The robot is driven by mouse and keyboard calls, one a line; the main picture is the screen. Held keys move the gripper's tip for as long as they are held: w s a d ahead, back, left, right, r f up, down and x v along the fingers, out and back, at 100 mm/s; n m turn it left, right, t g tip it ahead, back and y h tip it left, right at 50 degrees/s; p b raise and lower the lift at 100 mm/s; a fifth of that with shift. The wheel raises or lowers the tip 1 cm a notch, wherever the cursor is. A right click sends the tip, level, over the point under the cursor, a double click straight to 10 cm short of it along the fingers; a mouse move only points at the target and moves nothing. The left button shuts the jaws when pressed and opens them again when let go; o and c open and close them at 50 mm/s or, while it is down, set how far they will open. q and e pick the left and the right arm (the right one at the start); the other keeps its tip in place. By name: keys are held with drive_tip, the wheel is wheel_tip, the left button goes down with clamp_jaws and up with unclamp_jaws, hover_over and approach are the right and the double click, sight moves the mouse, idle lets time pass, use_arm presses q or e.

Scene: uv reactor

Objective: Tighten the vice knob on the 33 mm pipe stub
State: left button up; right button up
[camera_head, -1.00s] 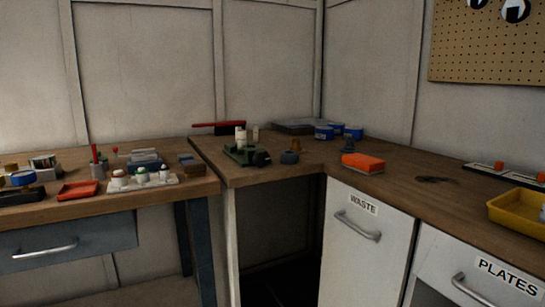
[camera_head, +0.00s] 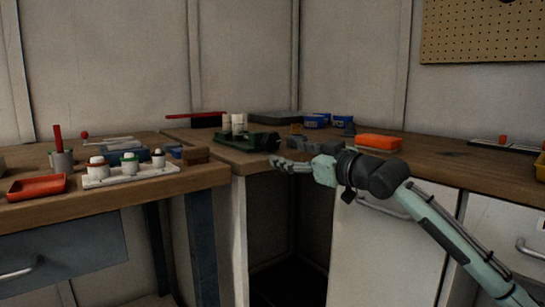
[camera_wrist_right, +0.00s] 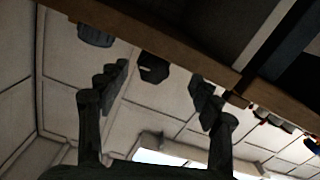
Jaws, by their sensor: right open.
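The green vice (camera_head: 236,142) stands near the front corner of the wooden bench. A white pipe stub (camera_head: 239,124) stands upright at it; its seat in the jaws is too small to tell. The dark vice knob (camera_head: 267,141) points right, toward the bench's front edge. In the right wrist view the dark faceted knob (camera_wrist_right: 153,68) shows between the two fingers, beyond their tips and apart from them. My right gripper (camera_head: 277,163) is open and empty in front of the bench edge, just below and right of the knob; it also shows in the right wrist view (camera_wrist_right: 160,84). My left gripper is out of view.
A second white cylinder (camera_head: 226,123) stands beside the stub. A grey part (camera_head: 296,142) lies right of the vice, close to my right gripper. An orange box (camera_head: 379,142) and blue tins (camera_head: 314,121) stand farther right. The bench edge (camera_wrist_right: 150,40) crosses the right wrist view.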

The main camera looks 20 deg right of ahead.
sight(274, 143)
drive_tip(key=w, duration=0.2)
drive_tip(key=w+a+r, duration=0.1)
drive_tip(key=w, duration=0.1)
drive_tip(key=w+a, duration=0.1)
drive_tip(key=w, duration=0.1)
drive_tip(key=shift+r, duration=0.3)
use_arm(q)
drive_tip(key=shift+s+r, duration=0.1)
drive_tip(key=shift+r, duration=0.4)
use_arm(e)
drive_tip(key=shift+w+a, duration=0.2)
drive_tip(key=shift+w, duration=0.45)
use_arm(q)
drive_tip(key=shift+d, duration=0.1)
use_arm(e)
drive_tip(key=c, duration=1.2)
